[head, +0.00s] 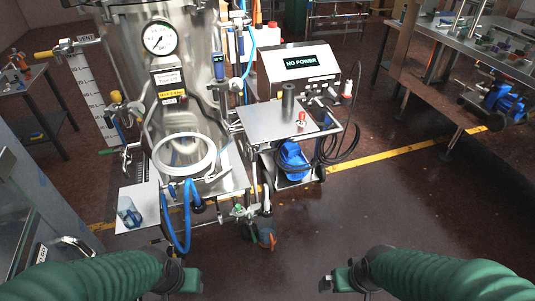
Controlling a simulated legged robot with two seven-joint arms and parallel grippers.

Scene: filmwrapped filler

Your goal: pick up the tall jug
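A clear jug with a blue tint (128,212) stands on a small pale metal shelf (146,193) at the left of the steel tank, and looks like the tall jug. My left gripper (192,281) is at the bottom of the head view, to the right of the jug, nearer to me and apart from it. My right gripper (328,284) is at the bottom right of centre, far from the jug. Nothing shows in either gripper. Their fingers are too small and dark to tell whether they are open or shut.
A steel tank (185,90) with gauge, hoses and valves stands behind the jug. A side table (262,120) holds a dark cylinder (288,101) and a small red-and-white item (301,118). A glass-and-metal cabinet (35,215) stands at the left. The floor at front right is clear.

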